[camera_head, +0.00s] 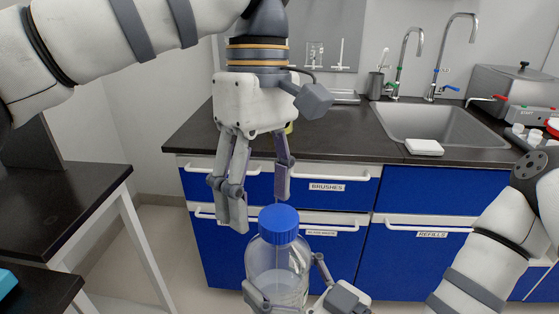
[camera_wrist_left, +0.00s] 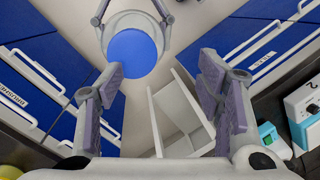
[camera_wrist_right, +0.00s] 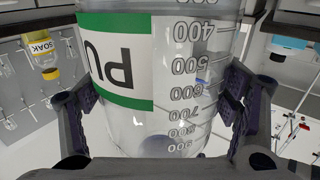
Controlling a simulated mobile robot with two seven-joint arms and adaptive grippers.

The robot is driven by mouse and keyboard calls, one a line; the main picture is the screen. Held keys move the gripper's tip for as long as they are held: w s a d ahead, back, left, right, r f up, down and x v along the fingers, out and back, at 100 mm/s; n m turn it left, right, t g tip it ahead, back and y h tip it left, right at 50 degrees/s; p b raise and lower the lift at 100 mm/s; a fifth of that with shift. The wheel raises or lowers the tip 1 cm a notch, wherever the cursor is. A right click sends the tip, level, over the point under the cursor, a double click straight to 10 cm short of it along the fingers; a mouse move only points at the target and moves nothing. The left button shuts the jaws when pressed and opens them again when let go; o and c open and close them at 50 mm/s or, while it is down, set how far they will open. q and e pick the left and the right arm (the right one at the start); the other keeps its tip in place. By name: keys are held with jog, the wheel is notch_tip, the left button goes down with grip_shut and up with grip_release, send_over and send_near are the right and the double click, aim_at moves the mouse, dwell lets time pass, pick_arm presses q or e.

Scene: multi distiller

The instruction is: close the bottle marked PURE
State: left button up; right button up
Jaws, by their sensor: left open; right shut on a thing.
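The clear bottle (camera_head: 277,270) stands upright, held in the air in front of the blue drawers. A blue cap (camera_head: 278,222) sits on its top; whether it is screwed tight cannot be told. In the right wrist view the bottle (camera_wrist_right: 180,110) shows a green and white label with "PU", upside down. My right gripper (camera_head: 300,296) is shut on the bottle's body. My left gripper (camera_head: 258,212) is open and empty, pointing down just above the cap. The left wrist view shows the blue cap (camera_wrist_left: 132,53) beyond the open fingers (camera_wrist_left: 165,95).
A dark counter (camera_head: 330,135) with a sink (camera_head: 440,125), taps and a white block (camera_head: 424,147) stands behind, above blue drawers (camera_head: 325,185). A dark table (camera_head: 65,205) stands at left. A bottle marked SOAK (camera_wrist_right: 45,62) shows in the right wrist view.

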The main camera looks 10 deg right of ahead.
pick_arm(q)
jog(key=n, duration=0.5)
jog(key=r+n, duration=0.1)
jog(key=n, duration=0.1)
jog(key=shift+d+n, duration=0.3)
jog(key=n, duration=0.4)
jog(key=shift+w+d+r+t, duration=0.1)
jog(key=shift+d+r+t, duration=0.1)
jog(key=shift+t, duration=0.2)
jog(key=n, duration=0.7)
jog(key=shift+d+r, duration=0.25)
jog(key=shift+r, duration=0.1)
jog(key=n, duration=0.4)
jog(key=shift+d+r+t, duration=0.1)
jog(key=shift+r+t, duration=0.15)
jog(key=shift+t, duration=0.05)
jog(key=n, duration=0.3)
jog(key=shift+w+d+r, duration=0.1)
jog(key=shift+d+r, duration=0.05)
jog(key=n, duration=0.3)
jog(key=shift+d+r, duration=0.1)
jog(key=shift+r, duration=0.05)
jog(key=n, duration=0.5)
jog(key=shift+d+r+n+t, duration=0.15)
jog(key=shift+r+n+t, duration=0.15)
jog(key=shift+n+t, duration=0.1)
